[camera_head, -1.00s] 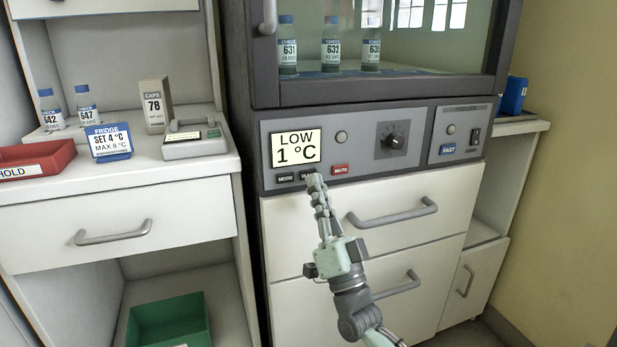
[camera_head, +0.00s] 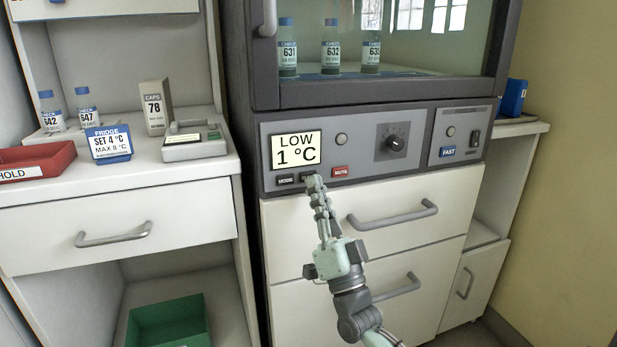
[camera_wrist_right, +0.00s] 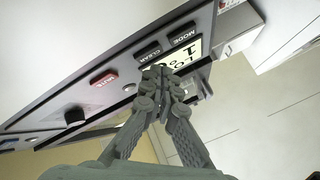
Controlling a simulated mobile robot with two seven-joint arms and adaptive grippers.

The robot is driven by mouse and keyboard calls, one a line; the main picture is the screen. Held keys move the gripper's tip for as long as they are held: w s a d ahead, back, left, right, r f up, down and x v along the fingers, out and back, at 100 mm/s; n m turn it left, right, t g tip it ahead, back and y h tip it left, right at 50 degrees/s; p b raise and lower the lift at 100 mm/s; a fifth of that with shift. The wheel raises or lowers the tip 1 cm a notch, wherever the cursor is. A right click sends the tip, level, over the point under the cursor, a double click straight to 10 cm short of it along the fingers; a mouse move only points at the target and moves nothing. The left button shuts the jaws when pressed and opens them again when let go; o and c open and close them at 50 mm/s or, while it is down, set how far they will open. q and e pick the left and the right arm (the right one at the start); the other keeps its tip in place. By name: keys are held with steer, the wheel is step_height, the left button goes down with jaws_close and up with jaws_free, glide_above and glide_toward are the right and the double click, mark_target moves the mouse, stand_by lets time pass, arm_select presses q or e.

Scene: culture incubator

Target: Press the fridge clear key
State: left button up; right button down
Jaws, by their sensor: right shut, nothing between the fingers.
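The fridge panel (camera_head: 360,150) carries a lit display (camera_head: 296,149) reading LOW 1 °C. Below the display is a row of keys: a black MODE key (camera_head: 286,180), a black key (camera_head: 304,177) mostly covered by my gripper, and a red MUTE key (camera_head: 340,171). In the right wrist view the CLEAR key (camera_wrist_right: 148,53) shows between MODE (camera_wrist_right: 182,37) and MUTE (camera_wrist_right: 104,78). My right gripper (camera_head: 315,182) is shut and empty, its tips at the CLEAR key; I cannot tell whether they touch it. My left gripper is not in view.
A drawer handle (camera_head: 395,215) juts out below. The left counter holds a red tray (camera_head: 40,160), bottles and a FRIDGE sign (camera_head: 109,143) reading SET 4 °C, MAX 8 °C.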

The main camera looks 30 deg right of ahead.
steer(key=shift+w, duration=0.1)
stand_by(0.4)
steer(key=shift+w+d, duration=0.1)
steer(key=shift+w, duration=0.2)
steer(key=shift+w, duration=0.35)
stand_by(0.6)
steer(key=shift+s, duration=0.75)
steer(key=s+p, duration=0.1)
steer(key=s, duration=0.1)
steer(key=s+a+p, duration=0.1)
steer(key=s, duration=0.2)
steer(key=shift+a, duration=0.2)
